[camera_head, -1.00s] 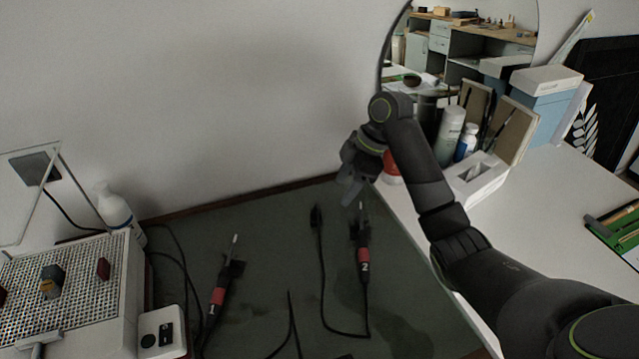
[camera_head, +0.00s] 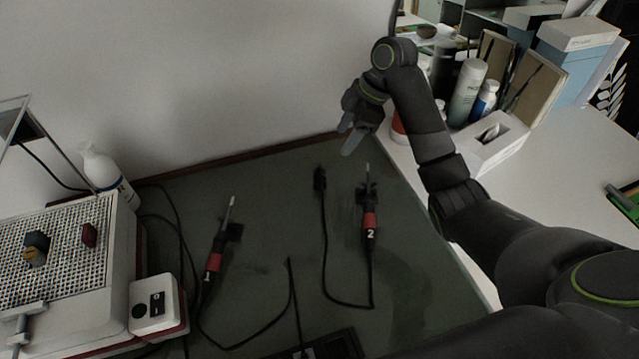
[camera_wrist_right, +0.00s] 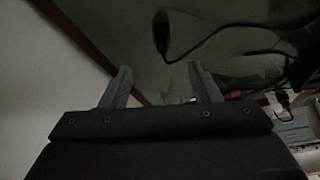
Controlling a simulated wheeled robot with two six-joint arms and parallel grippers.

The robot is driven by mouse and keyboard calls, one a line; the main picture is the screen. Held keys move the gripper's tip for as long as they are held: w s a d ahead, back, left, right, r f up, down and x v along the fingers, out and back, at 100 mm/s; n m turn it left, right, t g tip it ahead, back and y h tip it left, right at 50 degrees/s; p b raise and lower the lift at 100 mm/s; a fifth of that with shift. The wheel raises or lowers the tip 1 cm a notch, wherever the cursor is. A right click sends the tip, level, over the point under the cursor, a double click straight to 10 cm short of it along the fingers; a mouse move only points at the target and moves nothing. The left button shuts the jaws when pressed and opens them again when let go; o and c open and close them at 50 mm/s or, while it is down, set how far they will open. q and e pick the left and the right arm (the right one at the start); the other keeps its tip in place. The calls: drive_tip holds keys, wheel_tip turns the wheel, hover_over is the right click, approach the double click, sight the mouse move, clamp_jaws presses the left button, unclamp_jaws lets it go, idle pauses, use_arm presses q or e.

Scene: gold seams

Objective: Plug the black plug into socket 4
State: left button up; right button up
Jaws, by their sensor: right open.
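The black plug (camera_head: 319,178) lies on the dark green mat, on the end of the black cable of the red-and-black tool marked 2 (camera_head: 370,222). In the right wrist view the plug (camera_wrist_right: 161,31) shows beyond and above the fingertips. My right gripper (camera_head: 350,138) is open and empty, above the mat's back edge, apart from the plug. Its two fingers also show in the right wrist view (camera_wrist_right: 160,72). A black socket block (camera_head: 340,346) is partly in view at the bottom edge; its socket numbers cannot be read. My left gripper is out of view.
A second tool marked 1 (camera_head: 218,245) lies left on the mat (camera_head: 270,210). Its cable loops across the front. A white box with a knob (camera_head: 155,305) and a perforated-top unit (camera_head: 60,260) stand left. Bottles and a tissue box (camera_head: 492,146) stand right.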

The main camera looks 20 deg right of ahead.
drive_tip(key=b, duration=0.4)
approach(321, 172)
wheel_tip(321, 172, down, 2)
drive_tip(key=x, duration=0.3)
drive_tip(key=shift+w+a+f, duration=0.1)
drive_tip(key=shift+w+f, duration=0.15)
drive_tip(key=shift+f, duration=0.15)
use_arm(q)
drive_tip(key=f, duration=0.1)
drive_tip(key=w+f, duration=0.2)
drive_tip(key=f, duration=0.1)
use_arm(e)
drive_tip(key=shift+a+f, duration=0.1)
drive_tip(key=shift+f, duration=0.15)
drive_tip(key=x, duration=0.4)
drive_tip(key=shift+s+a, duration=0.1)
drive_tip(key=shift+a, duration=0.35)
drive_tip(key=shift+a+f, duration=0.1)
drive_tip(key=shift+f, duration=0.35)
